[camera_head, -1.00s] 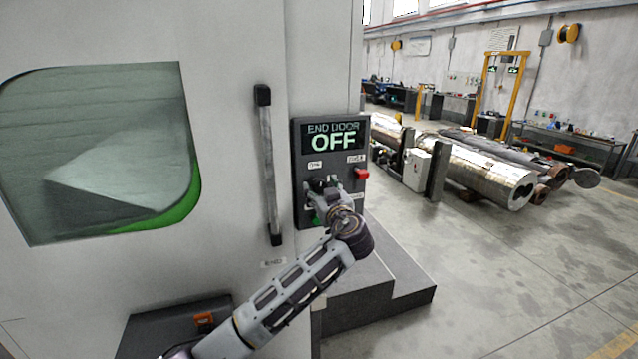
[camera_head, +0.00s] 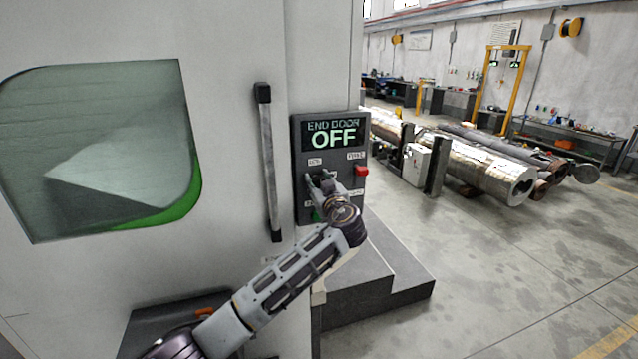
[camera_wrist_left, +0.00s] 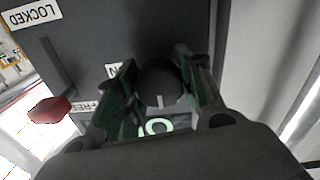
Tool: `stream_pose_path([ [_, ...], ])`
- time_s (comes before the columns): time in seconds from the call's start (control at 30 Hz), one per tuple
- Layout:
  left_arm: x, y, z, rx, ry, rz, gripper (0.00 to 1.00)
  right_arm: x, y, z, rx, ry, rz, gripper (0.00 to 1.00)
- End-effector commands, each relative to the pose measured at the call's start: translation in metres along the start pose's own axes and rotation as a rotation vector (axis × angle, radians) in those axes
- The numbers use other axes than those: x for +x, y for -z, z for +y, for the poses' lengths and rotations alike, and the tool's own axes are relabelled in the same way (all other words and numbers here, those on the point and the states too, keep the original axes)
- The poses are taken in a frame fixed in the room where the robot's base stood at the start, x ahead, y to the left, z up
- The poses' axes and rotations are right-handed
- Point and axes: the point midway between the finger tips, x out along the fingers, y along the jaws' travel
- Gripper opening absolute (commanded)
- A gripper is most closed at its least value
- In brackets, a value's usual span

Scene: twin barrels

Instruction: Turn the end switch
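The end switch is a round black knob (camera_wrist_left: 158,88) with a white mark, on a dark control panel (camera_head: 300,150). The panel's display (camera_head: 335,134) reads "END DOOR OFF". My left gripper (camera_head: 322,180) is at the panel, below the display. In the left wrist view the gripper's two fingers (camera_wrist_left: 157,92) stand apart on either side of the knob, with small gaps that are hard to judge. The gripper hides the knob in the head view. My right gripper is not in view.
A red-ended lever (camera_head: 361,171) sits just right of the gripper; its red end (camera_wrist_left: 48,111) also shows in the wrist view. A vertical door handle (camera_head: 268,165) is left of the panel. Dark steps (camera_head: 375,300) stand below. Metal cylinders (camera_head: 480,165) lie farther right.

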Motion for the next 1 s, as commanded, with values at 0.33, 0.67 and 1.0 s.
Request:
stream_pose_path([
  [0.33, 0.0, 0.0, 0.0, 0.005, 0.001, 0.0, 0.14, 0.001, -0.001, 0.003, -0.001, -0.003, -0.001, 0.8],
  [0.67, 0.0, -0.002, 0.0, 0.054, 0.0, -0.002, 0.14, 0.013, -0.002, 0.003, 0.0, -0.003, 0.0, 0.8],
  [1.0, 0.0, -0.003, 0.0, 0.171, 0.002, -0.005, 0.14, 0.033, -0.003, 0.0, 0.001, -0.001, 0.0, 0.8],
])
